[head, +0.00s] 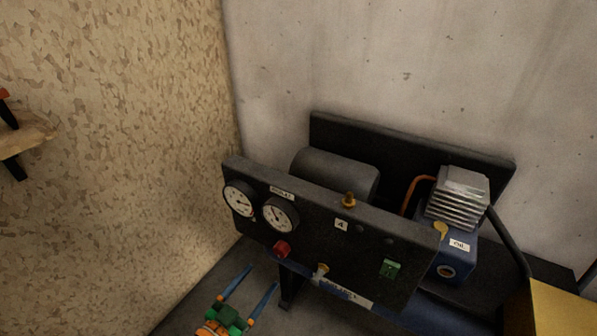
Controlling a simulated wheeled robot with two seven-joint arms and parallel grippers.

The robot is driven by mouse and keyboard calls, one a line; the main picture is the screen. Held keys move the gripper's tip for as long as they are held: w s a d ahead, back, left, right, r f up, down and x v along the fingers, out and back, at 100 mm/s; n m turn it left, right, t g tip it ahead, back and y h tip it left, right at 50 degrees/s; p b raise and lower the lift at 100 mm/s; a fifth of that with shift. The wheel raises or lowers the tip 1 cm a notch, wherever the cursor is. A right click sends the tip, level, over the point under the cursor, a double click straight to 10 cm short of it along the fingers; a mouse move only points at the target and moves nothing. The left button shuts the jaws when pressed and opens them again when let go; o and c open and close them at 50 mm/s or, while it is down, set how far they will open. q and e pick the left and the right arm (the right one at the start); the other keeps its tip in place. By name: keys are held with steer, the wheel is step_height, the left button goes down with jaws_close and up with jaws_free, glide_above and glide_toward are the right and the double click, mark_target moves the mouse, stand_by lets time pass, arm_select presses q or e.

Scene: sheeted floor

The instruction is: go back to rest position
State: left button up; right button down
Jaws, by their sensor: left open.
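My left gripper (263,276) is at the bottom of the head view, left of centre. It has two thin blue fingers on a green and orange body. The fingers are spread apart with nothing between them. They point up the picture, below the left end of a black gauge panel (318,225). I cannot tell how far the fingertips are from the panel. My right gripper is not in view.
The panel carries two round gauges (239,198), a red knob (281,249) and a green switch (390,268). Behind it are a dark cylinder (335,175) and a blue compressor with a finned head (458,200). A yellow surface (565,308) is at bottom right. Walls close off left and back.

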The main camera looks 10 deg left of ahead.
arm_select(q)
steer(key=s+a+f+n+g+y, duration=0.1)
steer(key=s+f+g+y, duration=0.1)
steer(key=f, duration=0.4)
steer(key=s+a+f+n+g+y, duration=0.1)
steer(key=s+a+f+g, duration=0.15)
steer(key=f, duration=0.45)
steer(key=s+f+n+g+y, duration=0.15)
steer(key=s+f+g, duration=0.55)
steer(key=s+f, duration=0.8)
steer(key=s+f+g+y, duration=0.15)
steer(key=s+g, duration=0.25)
steer(key=s, duration=0.7)
step_height(320, 180, up, 15)
steer(key=s+d+p, duration=0.1)
steer(key=p, duration=1.4)
steer(key=shift+s+f, duration=0.2)
